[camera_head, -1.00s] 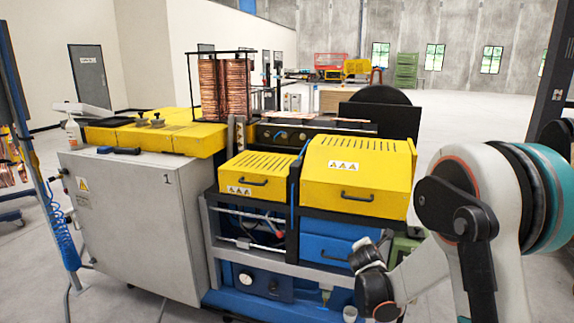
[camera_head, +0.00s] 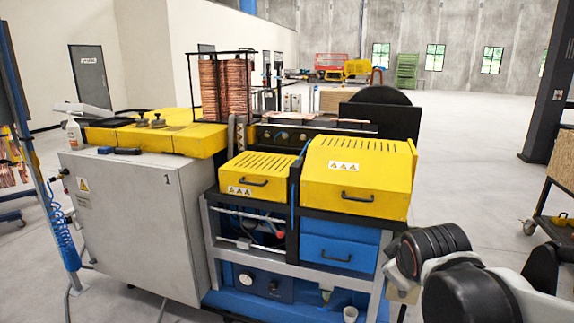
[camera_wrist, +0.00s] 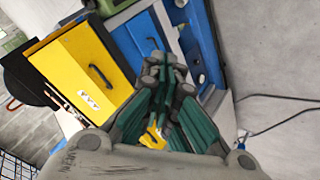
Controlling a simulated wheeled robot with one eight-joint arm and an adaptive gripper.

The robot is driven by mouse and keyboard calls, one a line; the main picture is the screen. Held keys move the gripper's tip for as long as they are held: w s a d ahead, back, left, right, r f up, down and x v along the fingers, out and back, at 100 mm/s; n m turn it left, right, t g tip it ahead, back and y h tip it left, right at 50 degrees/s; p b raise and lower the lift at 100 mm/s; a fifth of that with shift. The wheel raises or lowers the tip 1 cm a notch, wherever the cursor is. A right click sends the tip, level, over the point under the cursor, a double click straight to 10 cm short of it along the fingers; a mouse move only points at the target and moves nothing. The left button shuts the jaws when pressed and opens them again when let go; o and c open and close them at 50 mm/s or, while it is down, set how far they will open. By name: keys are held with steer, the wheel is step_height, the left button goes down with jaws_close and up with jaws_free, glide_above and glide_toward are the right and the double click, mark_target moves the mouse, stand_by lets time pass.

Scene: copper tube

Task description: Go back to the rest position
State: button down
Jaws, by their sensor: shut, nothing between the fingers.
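My gripper (camera_wrist: 160,68) shows in the wrist view with its green and grey fingers drawn together. Its tips meet and hold nothing. Behind the tips are a yellow machine cover (camera_wrist: 86,72) with a black handle and blue panels; the gripper appears apart from them. A small yellow patch shows between the finger links; I cannot tell what it is. In the head view my arm is folded at the lower right, in front of the machine's right side, and I cannot make out the fingers there.
The machine has a large yellow cover (camera_head: 357,172), a smaller yellow cover (camera_head: 257,172) and blue drawers (camera_head: 340,248). A grey cabinet (camera_head: 130,220) stands at its left. A wooden-sided cart (camera_head: 560,190) is at the right edge. Open floor (camera_head: 470,160) lies between machine and cart.

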steer(key=s+a+f+m+g+y, duration=0.1)
steer(key=s+m, duration=0.6)
steer(key=s, duration=0.8)
steer(key=shift+s+a+f+g+y, duration=0.35)
steer(key=shift+a+f, duration=0.3)
steer(key=shift+a, duration=0.45)
steer(key=shift+a, duration=0.1)
